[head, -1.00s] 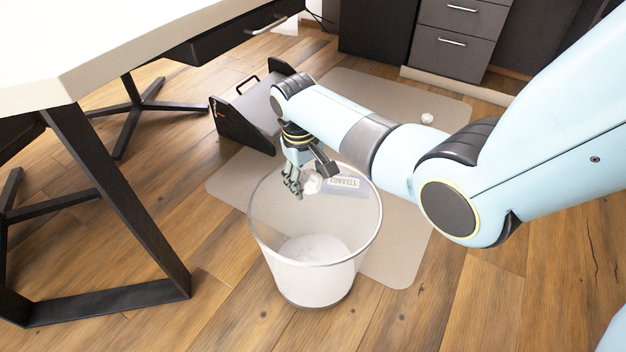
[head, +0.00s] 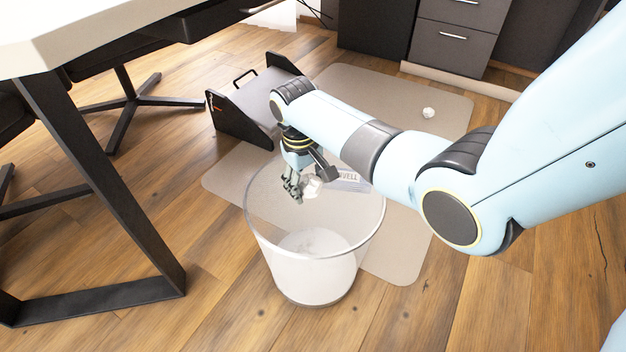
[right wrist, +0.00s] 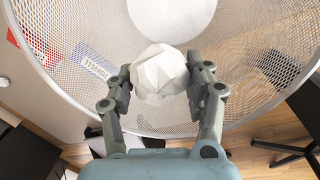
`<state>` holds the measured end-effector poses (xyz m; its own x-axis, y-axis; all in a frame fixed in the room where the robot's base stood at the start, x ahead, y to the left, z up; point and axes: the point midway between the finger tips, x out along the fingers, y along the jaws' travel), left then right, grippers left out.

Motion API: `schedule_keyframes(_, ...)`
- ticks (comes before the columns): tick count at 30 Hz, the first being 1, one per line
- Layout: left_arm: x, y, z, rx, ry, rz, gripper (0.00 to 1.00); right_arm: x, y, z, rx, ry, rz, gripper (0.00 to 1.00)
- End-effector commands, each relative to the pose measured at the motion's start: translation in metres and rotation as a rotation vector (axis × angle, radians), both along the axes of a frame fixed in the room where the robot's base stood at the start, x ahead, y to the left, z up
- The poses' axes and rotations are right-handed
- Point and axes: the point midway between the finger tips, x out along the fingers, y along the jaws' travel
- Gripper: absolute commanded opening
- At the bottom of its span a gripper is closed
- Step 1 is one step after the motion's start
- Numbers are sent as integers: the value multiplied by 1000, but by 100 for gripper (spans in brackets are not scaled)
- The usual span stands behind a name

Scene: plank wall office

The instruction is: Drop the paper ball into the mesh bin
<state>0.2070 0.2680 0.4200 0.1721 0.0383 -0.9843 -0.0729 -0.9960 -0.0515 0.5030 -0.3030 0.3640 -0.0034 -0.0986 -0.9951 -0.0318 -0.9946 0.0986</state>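The paper ball (right wrist: 160,72) is white and crumpled, and sits between the two fingers of my right gripper (right wrist: 161,88) in the right wrist view. The fingers look shut on it from both sides. In the head view the right gripper (head: 300,188) and the paper ball (head: 313,187) are over the far part of the mesh bin's opening. The mesh bin (head: 315,275) is pale, see-through and upright on the floor. Its mesh wall (right wrist: 240,60) and pale round bottom (right wrist: 172,15) show beyond the ball in the right wrist view. My left gripper is not in view.
A beige mat (head: 395,240) lies partly under the bin. A second white crumpled ball (head: 428,113) lies on it. A labelled box (head: 348,178) shows behind the bin. A black-sided footrest (head: 240,115) stands beyond, and a desk leg (head: 100,190) is at left.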

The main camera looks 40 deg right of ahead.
Motion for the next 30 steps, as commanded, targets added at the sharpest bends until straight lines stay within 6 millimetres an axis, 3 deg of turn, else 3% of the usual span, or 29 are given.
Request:
schedule_keyframes(1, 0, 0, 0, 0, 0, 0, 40, 0, 0, 0, 0, 0, 0, 59)
schedule_keyframes(6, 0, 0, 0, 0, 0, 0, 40, 0, 0, 0, 0, 0, 0, 79)
schedule_keyframes(17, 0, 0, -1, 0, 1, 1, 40, 1, 1, 8, 0, -2, 0, 79)
schedule_keyframes(30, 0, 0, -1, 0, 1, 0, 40, 1, 10, 96, 0, -3, 0, 79)
